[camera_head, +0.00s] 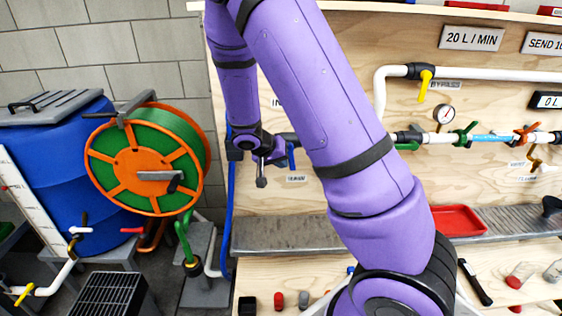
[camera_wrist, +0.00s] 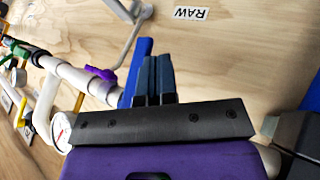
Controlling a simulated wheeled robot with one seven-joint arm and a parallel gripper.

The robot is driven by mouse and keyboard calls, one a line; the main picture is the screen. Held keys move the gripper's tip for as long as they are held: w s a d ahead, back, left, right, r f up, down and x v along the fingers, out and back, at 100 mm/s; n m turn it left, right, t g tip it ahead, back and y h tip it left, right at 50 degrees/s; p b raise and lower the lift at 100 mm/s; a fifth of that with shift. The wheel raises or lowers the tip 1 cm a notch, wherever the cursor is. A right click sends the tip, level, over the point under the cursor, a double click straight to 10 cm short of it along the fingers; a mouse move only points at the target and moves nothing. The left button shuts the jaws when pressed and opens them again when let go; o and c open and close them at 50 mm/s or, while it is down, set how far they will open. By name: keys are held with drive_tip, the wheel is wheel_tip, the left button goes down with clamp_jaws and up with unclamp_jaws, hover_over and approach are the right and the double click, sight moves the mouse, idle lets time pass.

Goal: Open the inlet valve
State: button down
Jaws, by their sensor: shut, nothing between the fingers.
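A blue valve lever (camera_head: 291,156) hangs from the inlet pipe on the plywood panel, beside a label starting "IN" (camera_head: 277,102) that my arm partly covers. I take this as the inlet valve. In the wrist view the blue lever (camera_wrist: 140,66) stands just left of my gripper's fingers (camera_wrist: 157,68). The fingers are shut together, with nothing between them. They look very close to the lever; I cannot tell whether they touch it. In the head view my gripper (camera_head: 277,160) is at the lever, and my arm hides the pipe to its right.
A purple handle (camera_wrist: 102,73) and a gauge (camera_wrist: 62,128) are on the pipework left in the wrist view. A "RAW" label (camera_wrist: 190,13) is on the panel. A metal ledge (camera_head: 275,235) runs below, with a red tray (camera_head: 457,220). A hose reel (camera_head: 140,170) stands left.

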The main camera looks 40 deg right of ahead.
sight(292, 163)
drive_tip(key=shift+s+d+f+g+h, duration=0.1)
drive_tip(key=shift+d+g+h, duration=0.1)
drive_tip(key=shift+h, duration=0.15)
drive_tip(key=shift+s+d+f+g+h, duration=0.1)
drive_tip(key=shift+g+h, duration=0.1)
drive_tip(key=shift+h, duration=0.15)
drive_tip(key=h, duration=0.1)
drive_tip(key=s+d+n+g+h, duration=0.1)
drive_tip(key=h, duration=0.1)
drive_tip(key=d+n+g+h, duration=0.1)
drive_tip(key=h, duration=0.1)
drive_tip(key=shift+s+f, duration=0.15)
drive_tip(key=shift+s+d+r+n+g+h, duration=0.25)
drive_tip(key=shift+n+h, duration=0.2)
drive_tip(key=shift+h, duration=0.6)
drive_tip(key=shift+s+d+r+n+g+h, duration=0.15)
drive_tip(key=shift+d+n+h, duration=0.3)
drive_tip(key=shift+h, duration=0.55)
drive_tip(key=shift+s+d+r+n+g+h, duration=0.15)
drive_tip(key=shift+s+d+n+g+h, duration=0.25)
drive_tip(key=shift+h, duration=0.65)
drive_tip(key=shift+w+a, duration=0.1)
drive_tip(key=shift+w, duration=0.05)
